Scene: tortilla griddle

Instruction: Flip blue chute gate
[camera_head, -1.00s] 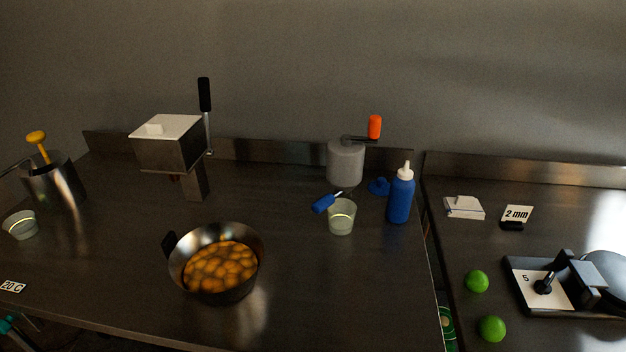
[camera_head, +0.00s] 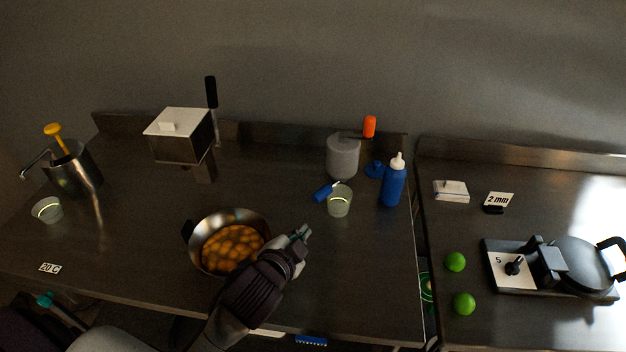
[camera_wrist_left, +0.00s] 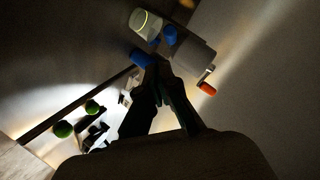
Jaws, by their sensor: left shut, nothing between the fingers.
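A grey cylindrical grinder (camera_head: 343,158) with an orange-knobbed crank (camera_head: 369,127) stands near the back of the left table. A blue piece with a pale tip (camera_head: 325,191) is in front of it, beside a clear cup (camera_head: 340,201). A round blue piece (camera_head: 375,168) is at the grinder's right foot. I cannot tell which blue piece is the chute gate. My left gripper (camera_head: 303,236) is shut and empty, in front of the cup and apart from it. The left wrist view shows the fingers (camera_wrist_left: 158,70) pointing toward the grinder (camera_wrist_left: 191,56).
A blue squeeze bottle (camera_head: 393,184) stands right of the cup. A pan of round yellow-brown pieces (camera_head: 190,232) is left of my left gripper. A lever press (camera_head: 180,140) stands at back left. Two limes (camera_head: 455,262) and a black tortilla press (camera_head: 540,262) are on the right table.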

